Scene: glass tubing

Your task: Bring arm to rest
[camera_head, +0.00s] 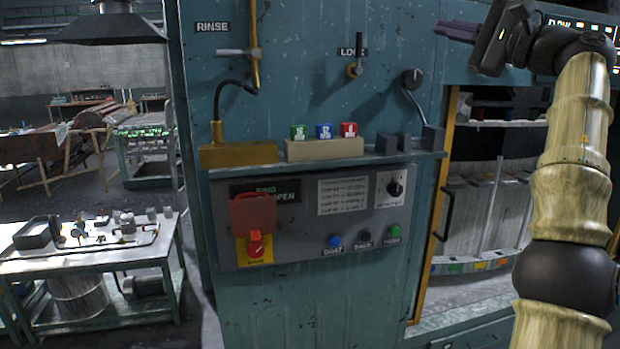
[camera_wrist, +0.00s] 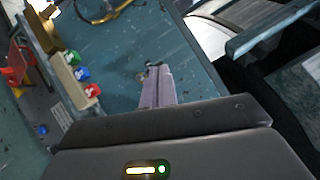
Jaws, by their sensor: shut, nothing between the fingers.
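My gripper (camera_head: 456,31) is at the upper right of the head view, at the end of my raised arm. It points left, in front of the upper part of the teal cabinet (camera_head: 300,100). In the wrist view the fingers of my gripper (camera_wrist: 160,72) are together, with nothing between them. Behind the fingertips the wrist view shows the teal panel and a small fitting close by.
A shelf carries green (camera_head: 298,132), blue (camera_head: 324,131) and red (camera_head: 349,130) blocks in a beige holder. Below is a control panel (camera_head: 340,240) with a red switch (camera_head: 256,245). An open bay (camera_head: 490,200) lies right, partly behind my arm. A bench (camera_head: 90,262) stands left.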

